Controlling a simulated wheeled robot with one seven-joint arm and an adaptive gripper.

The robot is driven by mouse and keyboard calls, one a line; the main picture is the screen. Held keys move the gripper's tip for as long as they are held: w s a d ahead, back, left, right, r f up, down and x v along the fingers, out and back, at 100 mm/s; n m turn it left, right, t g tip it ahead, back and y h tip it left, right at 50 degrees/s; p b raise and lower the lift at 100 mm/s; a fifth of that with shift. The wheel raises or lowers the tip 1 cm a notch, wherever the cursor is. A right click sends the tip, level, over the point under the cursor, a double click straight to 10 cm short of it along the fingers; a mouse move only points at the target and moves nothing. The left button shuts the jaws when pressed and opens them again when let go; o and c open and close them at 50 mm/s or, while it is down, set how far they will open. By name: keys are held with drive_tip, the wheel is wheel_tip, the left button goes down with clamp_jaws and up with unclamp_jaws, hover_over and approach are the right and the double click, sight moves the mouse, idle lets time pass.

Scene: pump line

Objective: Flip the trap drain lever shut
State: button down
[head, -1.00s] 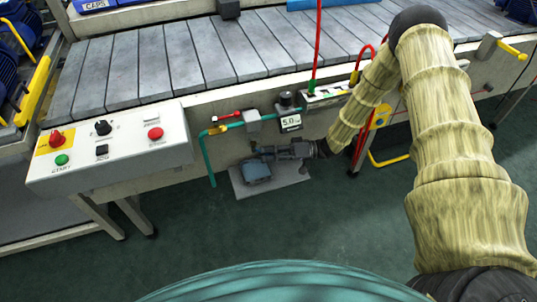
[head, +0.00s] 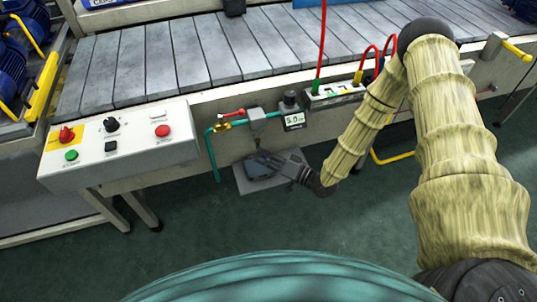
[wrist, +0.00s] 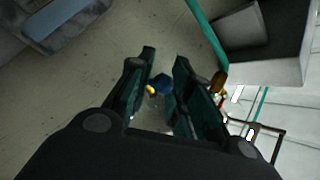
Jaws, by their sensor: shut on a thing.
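A small blue piece with a brass-coloured end, which looks like the drain lever (wrist: 161,84), shows between my two fingers in the wrist view. My gripper (wrist: 162,88) is shut on it, with a finger on each side. In the head view my gripper (head: 268,158) is low in front of the conveyor frame, below the grey trap body (head: 257,116) on the teal pipe. It hides the lever there, so the lever's angle cannot be read.
A gauge (head: 293,120) is just above. A control panel (head: 120,150) stands left.

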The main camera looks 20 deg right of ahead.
drive_tip(key=m+t+h, duration=0.1)
drive_tip(key=a+m+t+h, duration=0.1)
drive_tip(key=h, duration=0.1)
drive_tip(key=a+m+t+h, duration=0.1)
drive_tip(key=h, duration=0.1)
drive_tip(key=shift+a+m+b, duration=0.15)
drive_tip(key=shift+m+b, duration=0.25)
drive_tip(key=a+m+h, duration=0.1)
drive_tip(key=m+h, duration=0.1)
drive_tip(key=h, duration=0.1)
drive_tip(key=w+a+m+t+h, duration=0.1)
drive_tip(key=m+h, duration=0.1)
drive_tip(key=h, duration=0.2)
drive_tip(key=w+a+m+h, duration=0.1)
drive_tip(key=m+h, duration=0.2)
drive_tip(key=shift+r+t+h, duration=0.25)
drive_tip(key=shift+t+h, duration=0.15)
drive_tip(key=shift+r, duration=0.1)
drive_tip(key=c, duration=1.3)
unclamp_jaws()
drive_tip(key=shift+c, duration=0.2)
drive_tip(key=shift+s+d+f, duration=0.1)
drive_tip(key=shift+f, duration=0.1)
